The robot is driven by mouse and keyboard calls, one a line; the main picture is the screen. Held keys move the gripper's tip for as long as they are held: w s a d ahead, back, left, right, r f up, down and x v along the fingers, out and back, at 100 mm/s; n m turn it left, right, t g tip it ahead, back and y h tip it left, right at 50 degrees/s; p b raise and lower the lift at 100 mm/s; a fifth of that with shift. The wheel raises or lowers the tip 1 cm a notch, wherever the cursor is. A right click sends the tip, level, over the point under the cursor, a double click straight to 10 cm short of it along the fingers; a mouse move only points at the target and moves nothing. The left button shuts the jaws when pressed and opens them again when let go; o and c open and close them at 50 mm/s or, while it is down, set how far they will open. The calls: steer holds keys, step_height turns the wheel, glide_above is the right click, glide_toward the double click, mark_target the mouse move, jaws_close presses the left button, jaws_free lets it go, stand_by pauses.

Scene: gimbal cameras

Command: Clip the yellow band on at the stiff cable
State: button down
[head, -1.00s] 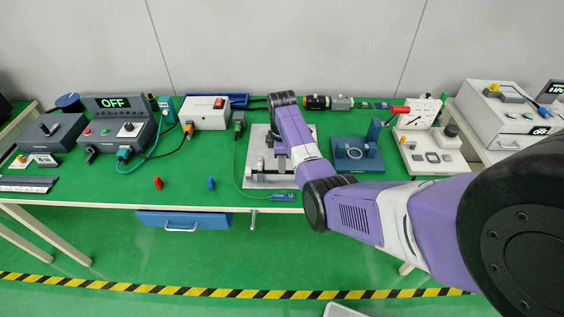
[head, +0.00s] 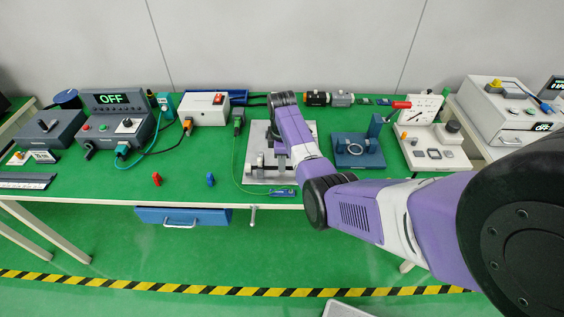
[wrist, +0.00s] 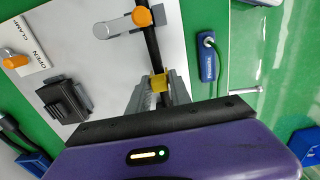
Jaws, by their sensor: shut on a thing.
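The yellow band (wrist: 158,82) sits between the fingertips of my gripper (wrist: 158,88) in the wrist view, and the jaws are shut on it. The stiff cable (wrist: 151,48) is a black rod that runs down the picture over the pale plate (wrist: 95,60) and meets the band. I cannot tell whether the band is around the cable or only against it. A clamp (wrist: 115,25) with an orange knob lies across the cable farther up. In the head view the pale plate (head: 257,135) shows, but my arm hides the band and the gripper.
A black block (wrist: 62,100) and an OPEN/CLAMP label (wrist: 30,55) are left of the gripper. A blue handheld device (wrist: 208,65) with a green lead lies right of the plate. Red (head: 156,179) and blue (head: 210,180) pegs stand left; a blue fixture (head: 357,152) stands right.

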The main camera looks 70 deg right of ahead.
steer(key=c, duration=1.1)
jaws_free()
steer(key=shift+f, duration=0.1)
steer(key=shift+r+b, duration=0.35)
steer(key=shift+r, duration=3.55)
